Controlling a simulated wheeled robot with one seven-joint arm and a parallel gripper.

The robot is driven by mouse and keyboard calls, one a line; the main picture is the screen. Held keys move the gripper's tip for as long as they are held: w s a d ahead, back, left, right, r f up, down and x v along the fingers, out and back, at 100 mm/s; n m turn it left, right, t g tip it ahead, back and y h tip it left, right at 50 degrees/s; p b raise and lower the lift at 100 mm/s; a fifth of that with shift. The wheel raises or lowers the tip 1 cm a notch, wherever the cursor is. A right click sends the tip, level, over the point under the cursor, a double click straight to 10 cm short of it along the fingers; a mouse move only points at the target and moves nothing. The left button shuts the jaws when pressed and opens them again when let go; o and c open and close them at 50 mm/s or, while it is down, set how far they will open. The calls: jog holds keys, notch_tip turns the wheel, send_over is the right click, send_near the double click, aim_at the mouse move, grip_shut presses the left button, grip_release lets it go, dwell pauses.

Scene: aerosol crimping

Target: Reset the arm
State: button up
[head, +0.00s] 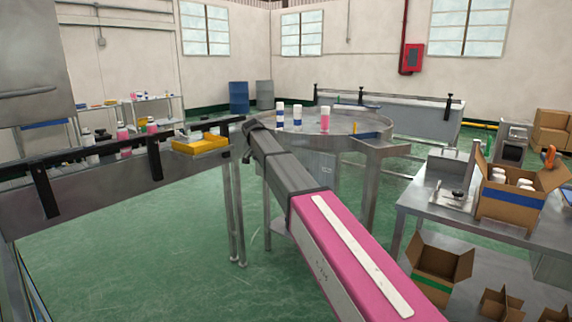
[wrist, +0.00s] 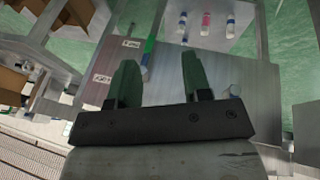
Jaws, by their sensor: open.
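My arm (head: 340,250), with a pink link, reaches from the lower right toward the round metal table (head: 362,148) in the head view. Its far end lies in front of the table's left edge, and the fingers cannot be made out there. Two white-and-blue cans (head: 280,116) (head: 297,117) and a pink can (head: 325,120) stand upright on the round table. A row of three cans, the pink one (wrist: 206,20) in the middle, shows beyond the fingers in the wrist view.
A metal table (head: 450,208) at right carries an open cardboard box (head: 512,211) of cans. Another open box (head: 438,266) is lower right. Green floor (head: 150,250) lies clear at left centre.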

jog(key=s+d+f+n+g+y, duration=0.1)
jog(key=s+d+f+n, duration=0.1)
jog(key=s+d+f, duration=0.7)
jog(key=s+d+f+n+y, duration=0.1)
jog(key=s+d+f, duration=0.65)
jog(key=f, duration=0.45)
jog(key=s+d+f+n+y, duration=0.1)
jog(key=s+d+f, duration=0.4)
jog(key=s, duration=0.4)
jog(key=s+d+f+n+y, duration=0.1)
jog(key=s+d+f, duration=0.3)
jog(key=s, duration=0.5)
notch_tip(320, 180, down, 2)
jog(key=shift+d, duration=0.4)
